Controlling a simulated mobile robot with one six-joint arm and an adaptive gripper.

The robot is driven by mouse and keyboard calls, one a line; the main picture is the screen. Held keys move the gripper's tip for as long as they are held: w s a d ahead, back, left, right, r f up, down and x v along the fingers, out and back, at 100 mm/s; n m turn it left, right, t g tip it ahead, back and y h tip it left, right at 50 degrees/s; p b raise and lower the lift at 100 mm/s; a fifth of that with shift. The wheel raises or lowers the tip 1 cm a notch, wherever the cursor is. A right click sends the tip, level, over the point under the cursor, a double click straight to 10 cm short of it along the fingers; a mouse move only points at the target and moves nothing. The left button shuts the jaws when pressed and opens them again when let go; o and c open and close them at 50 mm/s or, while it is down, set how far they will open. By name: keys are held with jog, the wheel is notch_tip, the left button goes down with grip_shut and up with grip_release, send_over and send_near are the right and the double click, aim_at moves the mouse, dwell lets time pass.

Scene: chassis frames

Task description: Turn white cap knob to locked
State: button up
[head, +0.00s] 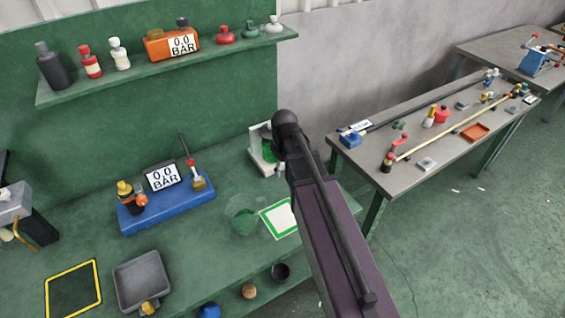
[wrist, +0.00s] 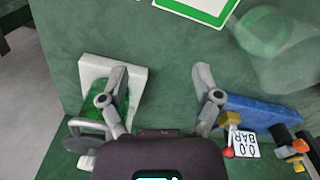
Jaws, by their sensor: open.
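I cannot tell for certain which thing is the white cap knob. A bottle-like piece with a white cap (head: 119,53) stands on the green shelf, and a squat pale knob (head: 273,25) sits at its right end. Pale-topped fittings (head: 489,76) also show, small, at the far end of the right table. No lock marking is readable. My gripper (wrist: 162,72) is open and empty in the wrist view, above the green bench. A white stand with a green part (wrist: 119,92) lies below its left finger. In the head view my arm hides the gripper.
A blue base with a gauge (head: 165,207) sits on the bench, near a grey tray (head: 143,279) and a clear green-tinted vessel (head: 243,215). The right table (head: 450,148) carries long rods and several fittings. Floor between bench and table is clear.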

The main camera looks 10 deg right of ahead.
jog(key=s+f+m+b, duration=0.3)
jog(key=s+f+b, duration=0.1)
jog(key=s+f+m+b, duration=0.3)
jog(key=s+f+b, duration=0.1)
jog(key=shift+s+f, duration=0.3)
jog(key=shift+f, duration=0.05)
jog(key=shift+s+f+m+b, duration=0.35)
jog(key=shift+s+m+b, duration=0.05)
jog(key=shift+s+m, duration=0.5)
jog(key=shift+s, duration=0.1)
dwell(1.0)
